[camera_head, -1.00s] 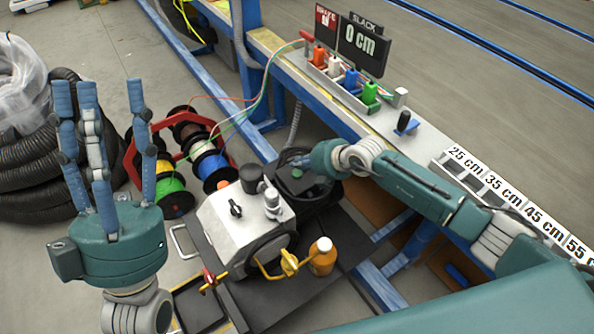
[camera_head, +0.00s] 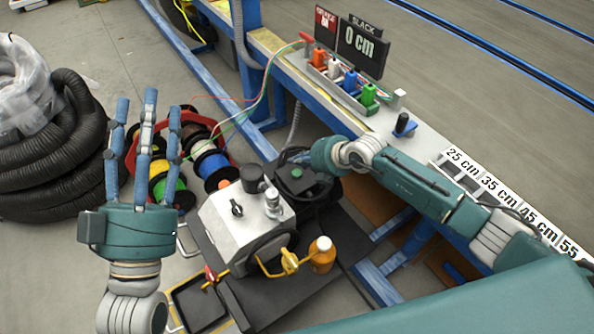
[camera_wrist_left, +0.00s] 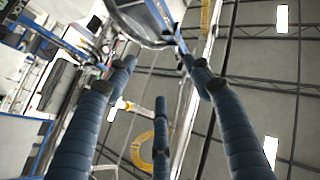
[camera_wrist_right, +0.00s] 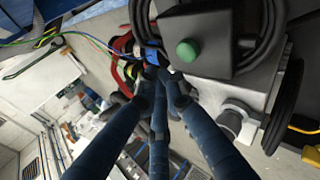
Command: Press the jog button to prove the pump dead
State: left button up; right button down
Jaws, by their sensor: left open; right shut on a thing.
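The green jog button (camera_head: 296,173) sits on top of a dark box beside the grey pump unit (camera_head: 232,218). It also shows, uncovered, in the right wrist view (camera_wrist_right: 187,50). My right gripper (camera_head: 293,157) is at the far edge of that box, close to the button. In the right wrist view its fingers (camera_wrist_right: 163,82) are drawn together below the button in the picture; I see nothing between them, and cannot tell whether they touch the box. My left gripper (camera_head: 148,100) is open and empty, raised at the left with its fingers pointing up.
Wire spools (camera_head: 210,165) stand behind the pump. An orange bottle (camera_head: 321,254) and yellow valve handle (camera_head: 290,261) are in front. A blue-framed bench (camera_head: 425,137) with coloured connectors and a "0 cm" slack display (camera_head: 362,46) runs along the right. Black hose (camera_head: 60,150) lies at left.

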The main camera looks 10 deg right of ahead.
jog(key=shift+r+p, duration=0.95)
jog(key=shift+p, duration=0.05)
pick_arm(q)
jog(key=w+f+g+y, duration=0.2)
jog(key=f+g, duration=0.4)
jog(key=f, duration=0.6)
jog(key=shift+w+a+f, duration=0.2)
jog(key=shift+w+a, duration=0.2)
jog(key=shift+w, duration=0.15)
pick_arm(e)
jog(key=shift+r, duration=0.1)
jog(key=shift+a, duration=0.1)
